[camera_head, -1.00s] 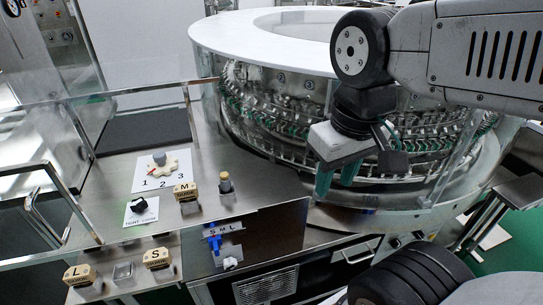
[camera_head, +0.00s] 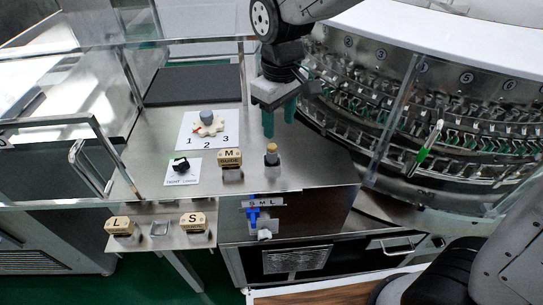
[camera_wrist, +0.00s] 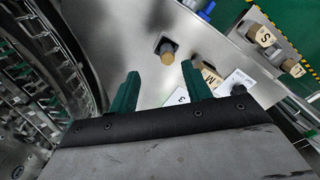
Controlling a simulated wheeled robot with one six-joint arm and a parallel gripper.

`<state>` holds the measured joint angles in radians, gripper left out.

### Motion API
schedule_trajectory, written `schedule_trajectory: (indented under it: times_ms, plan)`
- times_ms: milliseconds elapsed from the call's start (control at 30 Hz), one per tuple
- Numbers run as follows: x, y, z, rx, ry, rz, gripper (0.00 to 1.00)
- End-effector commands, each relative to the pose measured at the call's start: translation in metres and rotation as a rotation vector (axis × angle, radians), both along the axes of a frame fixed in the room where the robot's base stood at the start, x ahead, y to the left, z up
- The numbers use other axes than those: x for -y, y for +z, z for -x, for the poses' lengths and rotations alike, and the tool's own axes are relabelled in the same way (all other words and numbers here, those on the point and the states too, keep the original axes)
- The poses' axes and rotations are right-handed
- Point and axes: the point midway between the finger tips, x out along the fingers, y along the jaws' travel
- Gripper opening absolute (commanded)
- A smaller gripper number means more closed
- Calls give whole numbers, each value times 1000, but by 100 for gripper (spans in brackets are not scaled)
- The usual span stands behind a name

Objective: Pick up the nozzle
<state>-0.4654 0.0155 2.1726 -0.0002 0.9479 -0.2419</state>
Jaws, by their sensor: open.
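A small upright piece with a round tan top (camera_head: 271,149) and a dark body stands on a grey block on the steel counter (camera_head: 330,165). It looks like the nozzle, but I cannot tell for sure. My gripper (camera_head: 279,116) points down with its green fingers apart and empty, above the counter and behind this piece in the head view. In the wrist view, the tan-topped piece (camera_wrist: 167,55) lies just beyond the gap between my fingertips (camera_wrist: 161,72), apart from them.
The block marked M (camera_head: 231,158), a black knob (camera_head: 181,165) and a numbered dial card (camera_head: 208,130) are to the left. A blue valve (camera_head: 253,214) is on the front panel. Blocks L (camera_head: 122,226) and S (camera_head: 194,222) sit lower. The round washer (camera_head: 450,100) fills the right.

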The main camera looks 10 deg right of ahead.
Motion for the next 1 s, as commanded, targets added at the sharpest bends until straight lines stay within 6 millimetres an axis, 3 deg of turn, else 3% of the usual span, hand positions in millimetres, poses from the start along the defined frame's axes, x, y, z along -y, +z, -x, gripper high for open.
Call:
schedule_trajectory:
  times_ms: [167, 700, 1000]
  plan:
    - [-18, -17, -6, -7, 44, 4, 49]
    - [-16, -84, -1, -7, 44, 4, 49]
    - [-15, -89, -1, -4, 44, 3, 49]
